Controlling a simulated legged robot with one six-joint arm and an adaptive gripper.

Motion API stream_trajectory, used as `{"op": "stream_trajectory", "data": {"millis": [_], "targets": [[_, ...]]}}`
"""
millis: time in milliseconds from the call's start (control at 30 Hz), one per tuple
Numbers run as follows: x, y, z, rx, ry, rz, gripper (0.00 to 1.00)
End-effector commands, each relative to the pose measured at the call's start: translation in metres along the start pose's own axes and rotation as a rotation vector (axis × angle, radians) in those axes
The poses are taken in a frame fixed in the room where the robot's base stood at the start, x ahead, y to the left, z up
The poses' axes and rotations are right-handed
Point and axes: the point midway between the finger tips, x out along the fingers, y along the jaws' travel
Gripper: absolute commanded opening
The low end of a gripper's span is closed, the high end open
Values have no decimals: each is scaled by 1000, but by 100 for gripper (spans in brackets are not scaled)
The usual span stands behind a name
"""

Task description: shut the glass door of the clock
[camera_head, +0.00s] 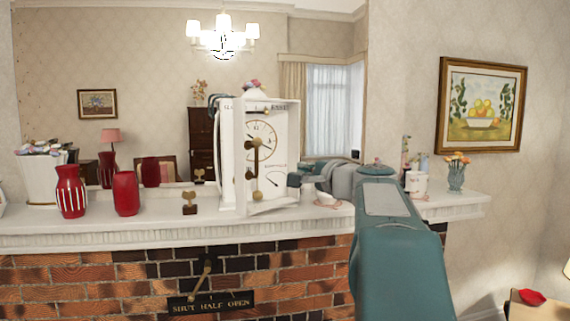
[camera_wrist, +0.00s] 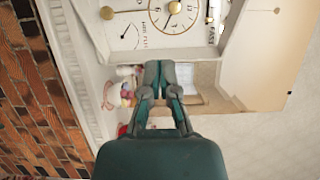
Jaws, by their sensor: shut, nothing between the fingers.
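The white clock (camera_head: 283,150) stands on the mantel, with a round dial, gold hands and a small lower gauge. A pale upright edge (camera_head: 240,160) stands at its left front and looks like the frame of the glass door, standing ajar; the pane and hinge are hard to make out. My gripper (camera_head: 296,180) is at the clock's lower right side, fingers together and empty. In the wrist view my gripper (camera_wrist: 160,68) points toward the clock face (camera_wrist: 175,18), which lies beyond the fingertips. I cannot tell whether the fingers touch the clock.
The white mantel (camera_head: 130,232) runs above a brick fireplace. Red vases (camera_head: 126,193) and a small wooden ornament (camera_head: 189,202) stand left of the clock. A cup (camera_head: 326,198) sits under my arm, and a white canister (camera_head: 416,184) and a flower vase (camera_head: 456,177) stand to the right.

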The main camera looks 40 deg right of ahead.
Motion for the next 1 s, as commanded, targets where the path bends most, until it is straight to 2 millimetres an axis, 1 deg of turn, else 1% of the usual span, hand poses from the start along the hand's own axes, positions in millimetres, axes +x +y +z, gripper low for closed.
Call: {"op": "stream_trajectory", "data": {"millis": [33,100,433,500,700,1000], "targets": [[10,0,3,0,-5,1,0],[24,0,4,-2,-5,1,0],[85,0,5,-2,-4,0,0],[93,-1,13,-3,-5,-1,0],[108,-1,28,-2,-2,-1,0],[111,-1,31,-2,0,-1,0]]}}
